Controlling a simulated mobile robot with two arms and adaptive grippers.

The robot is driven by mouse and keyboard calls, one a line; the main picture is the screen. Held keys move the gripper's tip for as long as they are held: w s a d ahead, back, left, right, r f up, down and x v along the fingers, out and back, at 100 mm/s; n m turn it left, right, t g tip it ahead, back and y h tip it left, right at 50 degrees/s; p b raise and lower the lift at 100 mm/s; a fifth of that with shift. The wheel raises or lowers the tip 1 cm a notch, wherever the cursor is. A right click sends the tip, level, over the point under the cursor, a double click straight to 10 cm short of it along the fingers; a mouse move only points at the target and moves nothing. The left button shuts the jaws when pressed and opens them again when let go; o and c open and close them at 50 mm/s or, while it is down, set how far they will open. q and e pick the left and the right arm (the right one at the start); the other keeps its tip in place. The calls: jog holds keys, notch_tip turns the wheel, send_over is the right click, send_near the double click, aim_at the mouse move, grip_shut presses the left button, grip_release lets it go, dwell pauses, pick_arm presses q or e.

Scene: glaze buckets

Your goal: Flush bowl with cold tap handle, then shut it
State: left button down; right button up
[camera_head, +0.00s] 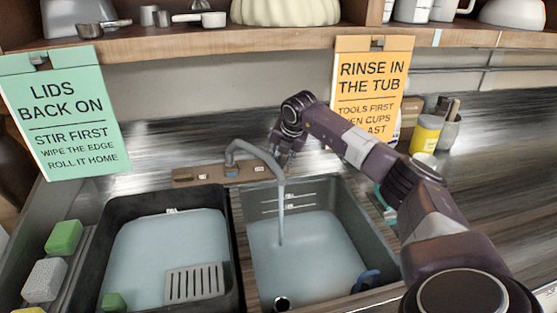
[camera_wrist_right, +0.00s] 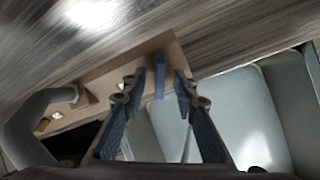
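The curved grey tap (camera_head: 250,150) rises from a brown plate (camera_head: 200,173) behind the sink. A pale stream of water (camera_head: 281,215) falls from its spout into the right sink bowl (camera_head: 305,262), which holds bluish water. My right gripper (camera_head: 287,148) is behind the spout, above the back edge of that bowl; its fingers are small and partly hidden there. In the right wrist view its two fingers (camera_wrist_right: 157,88) are apart, with a blue upright handle (camera_wrist_right: 159,82) between their tips. Contact with the handle is not clear. My left gripper is not in view.
A dark tub (camera_head: 75,250) of water with a grey slotted plate (camera_head: 195,283) is on the left. Sponges (camera_head: 64,237) lie beside it. A yellow container (camera_head: 426,133) stands back right. A shelf (camera_head: 200,40) with dishes and two hanging signs crosses above.

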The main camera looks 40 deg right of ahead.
jog(key=shift+f, duration=0.1)
jog(key=shift+c, duration=0.4)
grip_shut()
jog(key=shift+n, duration=0.4)
jog(key=shift+w+n+p, duration=0.15)
jog(key=shift+n+p, duration=0.25)
jog(key=shift+n, duration=0.4)
jog(key=shift+n+g+h+p, duration=0.3)
jog(key=shift+n+g+h, duration=0.1)
jog(key=shift+n, duration=1.2)
jog(key=shift+o, duration=0.4)
grip_release()
jog(key=shift+a, duration=0.1)
